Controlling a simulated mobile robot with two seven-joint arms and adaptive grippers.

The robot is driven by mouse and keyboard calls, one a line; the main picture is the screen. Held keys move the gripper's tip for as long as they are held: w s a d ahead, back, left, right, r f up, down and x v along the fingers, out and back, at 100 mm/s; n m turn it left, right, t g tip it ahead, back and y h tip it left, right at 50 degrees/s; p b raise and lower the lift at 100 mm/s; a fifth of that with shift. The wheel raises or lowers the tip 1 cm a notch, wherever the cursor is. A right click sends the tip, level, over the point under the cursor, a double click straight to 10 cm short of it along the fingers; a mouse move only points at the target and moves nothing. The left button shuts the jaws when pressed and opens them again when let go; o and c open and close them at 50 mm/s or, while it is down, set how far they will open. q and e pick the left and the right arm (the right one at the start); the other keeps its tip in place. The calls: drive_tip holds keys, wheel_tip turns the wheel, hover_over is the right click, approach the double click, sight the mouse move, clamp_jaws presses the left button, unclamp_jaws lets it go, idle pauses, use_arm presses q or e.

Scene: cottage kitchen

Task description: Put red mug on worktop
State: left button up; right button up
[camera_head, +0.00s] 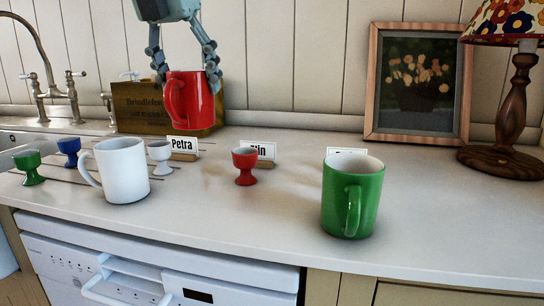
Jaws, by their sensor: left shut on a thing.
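My left gripper (186,78) comes down from the top of the picture and is shut on the red mug (196,102). The mug hangs upright in the air, its handle towards me and to the left. It is in front of a wooden box near the wall. The pale worktop (280,222) runs across the view below it. My right gripper does not show.
On the worktop stand a white mug (124,170), a green mug (340,205), a red egg cup (245,166), and white, blue and green egg cups at left. Name cards reading Petra (182,146) and partly hidden names stand behind. A framed picture (417,138) and lamp (506,125) are at right.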

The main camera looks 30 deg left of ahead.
sight(190, 80)
use_arm(q)
drive_tip(key=shift+s+d+f, duration=0.45)
drive_tip(key=shift+d, duration=0.15)
drive_tip(key=shift+s+d+f, duration=0.4)
drive_tip(key=shift+s+d, duration=0.05)
drive_tip(key=shift+d, duration=0.15)
drive_tip(key=s+d+f, duration=0.1)
drive_tip(key=d+f, duration=0.1)
drive_tip(key=f, duration=0.1)
drive_tip(key=s+d+f, duration=0.1)
drive_tip(key=d+f, duration=0.2)
drive_tip(key=s+d+f+b, duration=0.1)
drive_tip(key=s+d+f, duration=0.1)
drive_tip(key=f, duration=0.1)
drive_tip(key=shift+d, duration=0.3)
drive_tip(key=shift+f, duration=0.15)
drive_tip(key=o, duration=1.4)
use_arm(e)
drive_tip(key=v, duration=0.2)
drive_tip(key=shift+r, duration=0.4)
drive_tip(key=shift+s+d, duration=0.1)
